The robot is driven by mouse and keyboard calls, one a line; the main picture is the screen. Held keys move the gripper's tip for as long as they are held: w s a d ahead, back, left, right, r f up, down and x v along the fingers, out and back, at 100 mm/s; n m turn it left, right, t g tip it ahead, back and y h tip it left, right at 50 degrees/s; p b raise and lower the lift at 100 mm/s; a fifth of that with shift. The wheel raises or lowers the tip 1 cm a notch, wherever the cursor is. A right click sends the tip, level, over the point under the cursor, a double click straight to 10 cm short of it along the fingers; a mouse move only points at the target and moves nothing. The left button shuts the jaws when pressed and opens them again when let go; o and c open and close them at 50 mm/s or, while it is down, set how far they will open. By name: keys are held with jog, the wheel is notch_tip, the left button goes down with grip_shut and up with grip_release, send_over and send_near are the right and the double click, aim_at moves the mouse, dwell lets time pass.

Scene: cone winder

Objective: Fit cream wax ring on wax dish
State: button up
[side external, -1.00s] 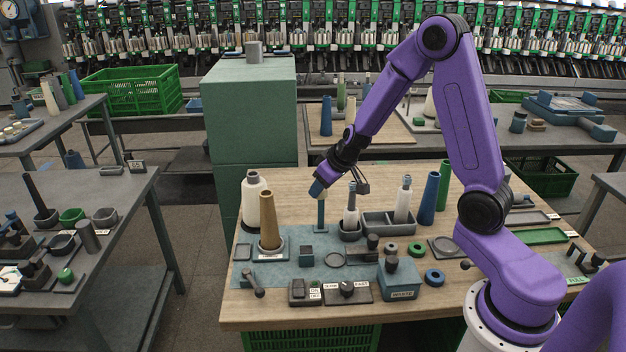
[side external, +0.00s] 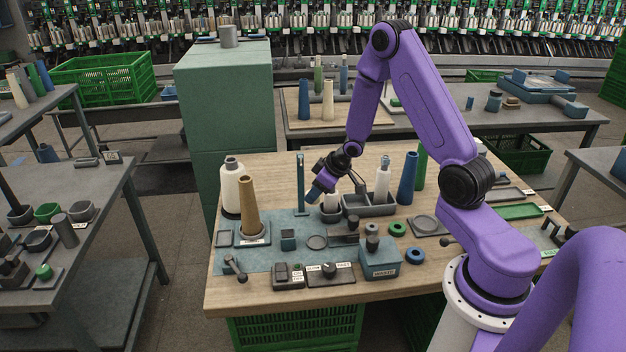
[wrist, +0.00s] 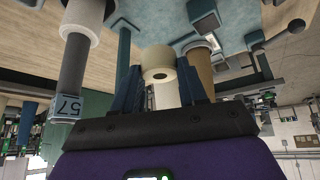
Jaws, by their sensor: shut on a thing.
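My gripper (wrist: 155,78) is shut on the cream wax ring (wrist: 157,58) between its blue fingers in the wrist view, and the ring's hole shows. In the side view my gripper (side external: 315,194) hangs above the work table, just right of the upright teal post (side external: 300,185), and the ring is too small to make out there. I cannot tell which is the wax dish. My gripper is apart from both.
A tan cone (side external: 248,205) and a white cone (side external: 232,188) stand left. A grey divided tray (side external: 372,207) and a blue cone (side external: 408,178) stand right. Green (side external: 397,229) and blue (side external: 415,254) rings lie near the blue waste box (side external: 380,258).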

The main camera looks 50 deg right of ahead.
jog(key=s+f+n, duration=0.1)
jog(key=f, duration=0.1)
jog(key=s+a+f+n+y, duration=0.1)
jog(key=f, duration=0.1)
jog(key=s+a+f, duration=0.1)
jog(key=f, duration=0.2)
jog(key=shift+s+a+n+g+y, duration=0.15)
jog(key=shift+n+g+y, duration=0.15)
jog(key=shift+n+y, duration=0.1)
jog(key=shift+f, duration=1.8)
jog(key=shift+s+f, duration=0.1)
jog(key=shift+f, duration=0.7)
dwell(0.4)
jog(key=o, duration=1.8)
jog(key=shift+c, duration=0.2)
jog(key=shift+r, duration=0.1)
notch_tip(320, 180, up, 8)
